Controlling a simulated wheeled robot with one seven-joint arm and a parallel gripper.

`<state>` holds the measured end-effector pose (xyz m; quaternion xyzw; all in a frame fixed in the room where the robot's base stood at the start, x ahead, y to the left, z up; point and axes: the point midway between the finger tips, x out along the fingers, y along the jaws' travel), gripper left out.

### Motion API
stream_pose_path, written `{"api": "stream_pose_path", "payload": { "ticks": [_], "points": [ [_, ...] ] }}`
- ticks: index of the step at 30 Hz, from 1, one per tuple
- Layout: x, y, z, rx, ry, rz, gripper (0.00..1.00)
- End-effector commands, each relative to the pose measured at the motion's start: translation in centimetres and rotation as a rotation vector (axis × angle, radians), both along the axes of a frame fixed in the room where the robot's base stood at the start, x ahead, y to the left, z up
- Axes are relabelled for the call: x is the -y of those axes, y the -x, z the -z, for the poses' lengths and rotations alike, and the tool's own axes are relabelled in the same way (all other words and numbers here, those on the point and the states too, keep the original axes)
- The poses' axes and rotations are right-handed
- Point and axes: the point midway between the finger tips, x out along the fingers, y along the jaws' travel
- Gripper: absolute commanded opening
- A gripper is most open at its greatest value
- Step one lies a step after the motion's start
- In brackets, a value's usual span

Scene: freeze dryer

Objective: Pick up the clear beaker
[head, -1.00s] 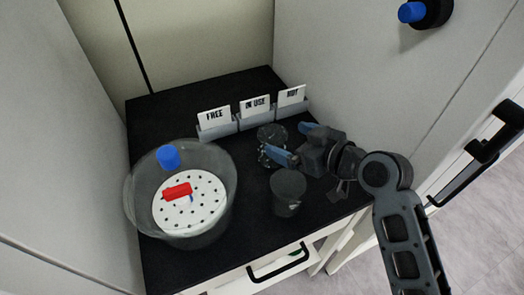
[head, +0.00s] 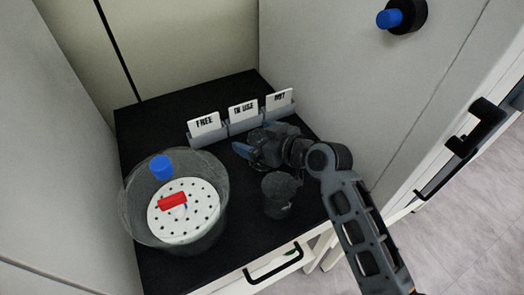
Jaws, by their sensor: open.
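My gripper (head: 250,153) is open and reaches left over the black worktop (head: 160,115), in front of the card holders. Its blue fingers point left. The beaker that stood at this spot is now covered by the gripper, so I cannot tell whether it is between the fingers or behind them. A second see-through grey beaker (head: 279,195) stands upright on the worktop, nearer the front edge and just below my gripper and wrist. Which of the two is the clear beaker is hard to tell from their dark, see-through look.
A large clear vessel (head: 135,215) with a white perforated plate (head: 183,222), a red piece (head: 172,201) and a blue knob (head: 161,167) stands at left. FREE (head: 204,122), IN USE (head: 243,112) and a third card (head: 279,99) stand behind. Walls enclose the back and sides.

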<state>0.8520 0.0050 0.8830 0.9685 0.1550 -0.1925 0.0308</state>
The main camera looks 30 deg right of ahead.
Motion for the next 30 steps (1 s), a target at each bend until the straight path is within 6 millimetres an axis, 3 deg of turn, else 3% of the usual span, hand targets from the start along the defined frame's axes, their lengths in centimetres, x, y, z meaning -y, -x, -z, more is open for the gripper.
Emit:
{"api": "stream_pose_path", "payload": {
  "ticks": [2, 19, 30],
  "points": [
    [0.01, 0.02, 0.01, 0.000, 0.000, 0.000, 0.98],
    [0.02, 0.04, 0.00, 0.000, 0.000, 0.000, 0.43],
    [0.01, 0.01, -0.46, 0.001, 0.001, 0.000, 0.41]
  ]
}}
